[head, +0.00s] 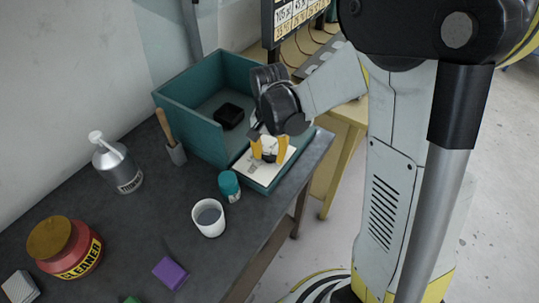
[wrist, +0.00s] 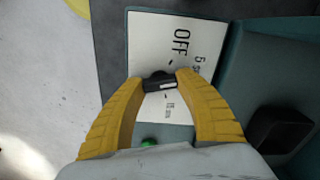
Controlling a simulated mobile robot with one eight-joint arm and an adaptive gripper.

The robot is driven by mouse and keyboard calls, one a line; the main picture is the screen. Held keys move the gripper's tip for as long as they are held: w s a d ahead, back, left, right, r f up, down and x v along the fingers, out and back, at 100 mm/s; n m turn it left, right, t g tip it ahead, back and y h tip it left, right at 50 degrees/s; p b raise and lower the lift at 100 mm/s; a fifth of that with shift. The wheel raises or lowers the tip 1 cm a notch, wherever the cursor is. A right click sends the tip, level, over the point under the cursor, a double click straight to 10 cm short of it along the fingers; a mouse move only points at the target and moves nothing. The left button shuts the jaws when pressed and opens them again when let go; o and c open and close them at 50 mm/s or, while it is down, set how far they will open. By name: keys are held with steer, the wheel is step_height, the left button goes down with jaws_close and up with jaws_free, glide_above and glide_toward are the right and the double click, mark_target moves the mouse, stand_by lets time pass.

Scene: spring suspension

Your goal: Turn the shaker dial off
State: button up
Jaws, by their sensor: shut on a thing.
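The shaker (head: 188,125) is a teal open box with a white control panel (head: 249,169) on its near side. In the wrist view the panel (wrist: 148,42) shows the word OFF, a "5" label and a smaller label. The dial (wrist: 158,84) is a small black knob with a white mark on its side. My gripper (wrist: 158,78) has its yellow fingers shut on the dial from both sides. In the head view my gripper (head: 269,150) is over the panel and hides the dial. I cannot tell exactly which label the dial points to.
A black block (head: 229,116) lies inside the shaker. A teal-lidded jar (head: 229,186), a white cup (head: 208,217), a metal pump bottle (head: 117,166), a red cleaner tub (head: 66,248) and a purple block (head: 170,272) stand on the dark bench.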

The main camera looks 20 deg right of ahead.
mark_target(270, 155)
steer(key=n, duration=0.5)
steer(key=shift+n, duration=2.4)
steer(key=o, duration=1.2)
step_height(270, 155, up, 12)
